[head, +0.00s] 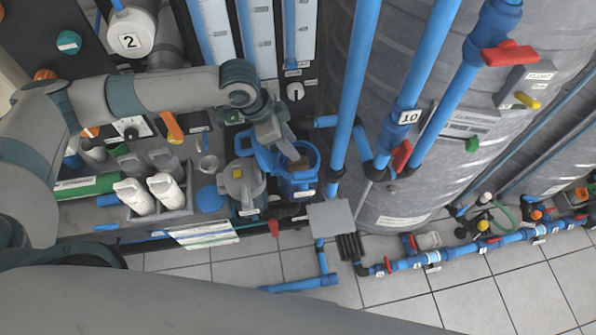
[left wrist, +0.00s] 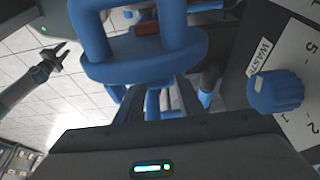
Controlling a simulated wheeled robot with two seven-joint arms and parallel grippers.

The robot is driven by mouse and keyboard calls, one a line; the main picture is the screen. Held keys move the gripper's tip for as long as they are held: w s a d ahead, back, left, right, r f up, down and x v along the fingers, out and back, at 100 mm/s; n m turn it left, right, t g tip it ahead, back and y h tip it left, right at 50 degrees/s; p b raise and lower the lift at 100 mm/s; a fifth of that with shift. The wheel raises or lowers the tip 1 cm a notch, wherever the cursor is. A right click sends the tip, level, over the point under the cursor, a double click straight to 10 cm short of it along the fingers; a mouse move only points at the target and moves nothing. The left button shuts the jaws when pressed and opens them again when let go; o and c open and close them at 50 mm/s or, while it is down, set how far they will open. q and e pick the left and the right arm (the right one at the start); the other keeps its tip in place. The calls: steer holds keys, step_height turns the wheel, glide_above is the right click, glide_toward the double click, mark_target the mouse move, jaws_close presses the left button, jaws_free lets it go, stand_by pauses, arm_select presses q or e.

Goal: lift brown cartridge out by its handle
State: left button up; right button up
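The brown cartridge (head: 298,163) shows as a small brown top inside a blue, open-topped housing (head: 300,184) in the head view. Most of it is hidden in the housing. A blue looped handle (head: 262,155) stands at the housing's left. The loop also fills the upper middle of the left wrist view (left wrist: 145,65). A brownish-red piece (left wrist: 147,28) shows through it. My left gripper (head: 277,133) is just above the handle. My right gripper (left wrist: 56,57) is open, far off and empty.
A grey lidded housing (head: 241,185) stands close left of the blue one. A tray of white bottles (head: 160,195) is farther left. Blue pipes (head: 357,90) and a grey tank (head: 430,160) rise at the right. A blue knob (left wrist: 275,91) is near my left gripper.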

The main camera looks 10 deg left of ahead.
arm_select(q)
steer(key=shift+f, duration=0.35)
steer(key=shift+d, duration=0.1)
steer(key=shift+s+d+f+p, duration=0.1)
steer(key=shift+d+f+p, duration=0.2)
steer(key=shift+f+p, duration=0.35)
steer(key=x, duration=0.1)
steer(key=p+x, duration=0.1)
steer(key=x, duration=0.1)
steer(key=shift+s, duration=0.15)
steer(key=shift+d+f, duration=0.1)
steer(key=shift+f, duration=0.25)
steer(key=shift+c, duration=0.3)
jaws_close()
